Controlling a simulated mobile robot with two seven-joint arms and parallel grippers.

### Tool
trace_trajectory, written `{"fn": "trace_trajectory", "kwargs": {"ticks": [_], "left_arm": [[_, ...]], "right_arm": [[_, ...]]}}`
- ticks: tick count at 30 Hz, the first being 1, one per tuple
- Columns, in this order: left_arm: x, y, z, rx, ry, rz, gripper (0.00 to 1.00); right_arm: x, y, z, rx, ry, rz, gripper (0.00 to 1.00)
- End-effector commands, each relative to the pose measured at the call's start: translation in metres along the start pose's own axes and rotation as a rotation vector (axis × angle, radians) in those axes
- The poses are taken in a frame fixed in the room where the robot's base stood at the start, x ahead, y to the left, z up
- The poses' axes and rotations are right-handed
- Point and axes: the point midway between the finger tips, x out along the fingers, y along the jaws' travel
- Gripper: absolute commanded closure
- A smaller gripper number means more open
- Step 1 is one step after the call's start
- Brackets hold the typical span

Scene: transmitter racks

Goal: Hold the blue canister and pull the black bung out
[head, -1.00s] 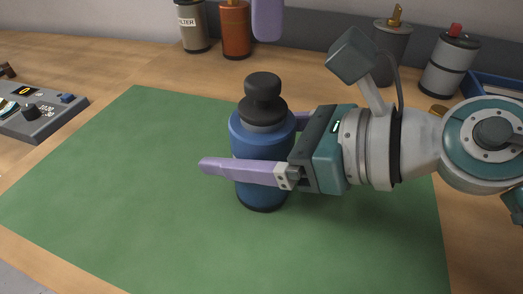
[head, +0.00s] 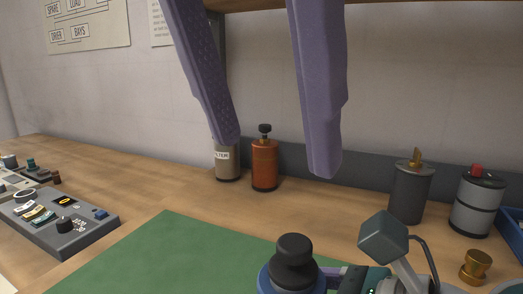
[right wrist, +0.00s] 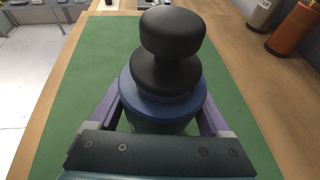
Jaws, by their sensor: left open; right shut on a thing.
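The blue canister (head: 266,281) stands at the bottom edge of the head view, mostly cut off. The black bung (head: 295,255) sits in its top, with a round knob above a wider collar. In the right wrist view the bung (right wrist: 172,45) is upright in the blue canister (right wrist: 150,112). My right gripper (right wrist: 160,118) is shut on the canister's body, one purple finger on each side. My left gripper (head: 275,160) is open and empty, its two purple fingers pointing down, above and behind the bung in the picture, apart from it.
The canister is over a green mat (head: 165,255). Behind stand a filter canister (head: 227,165), an orange canister (head: 264,165), a dark grey canister (head: 410,195) and a grey-banded one (head: 477,205). A brass knob (head: 476,266) is at right. A control box (head: 60,222) lies left.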

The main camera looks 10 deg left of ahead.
Motion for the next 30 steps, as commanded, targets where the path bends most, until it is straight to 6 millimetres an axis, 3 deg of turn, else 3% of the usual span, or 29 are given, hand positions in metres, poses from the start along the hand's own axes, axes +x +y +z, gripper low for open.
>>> {"fn": "trace_trajectory", "kwargs": {"ticks": [7,21,30], "left_arm": [[0.009,0.001,-0.003,-0.075,-0.031,0.002,0.26],[0.096,0.001,0.000,-0.072,-0.029,0.001,0.26],[0.116,0.001,0.001,-0.071,-0.032,0.002,0.26]], "right_arm": [[0.000,0.000,0.000,0.000,-0.001,0.000,1.00],[0.000,0.000,0.001,0.000,-0.001,0.000,1.00],[0.000,0.000,0.001,0.000,-0.001,0.000,1.00]]}}
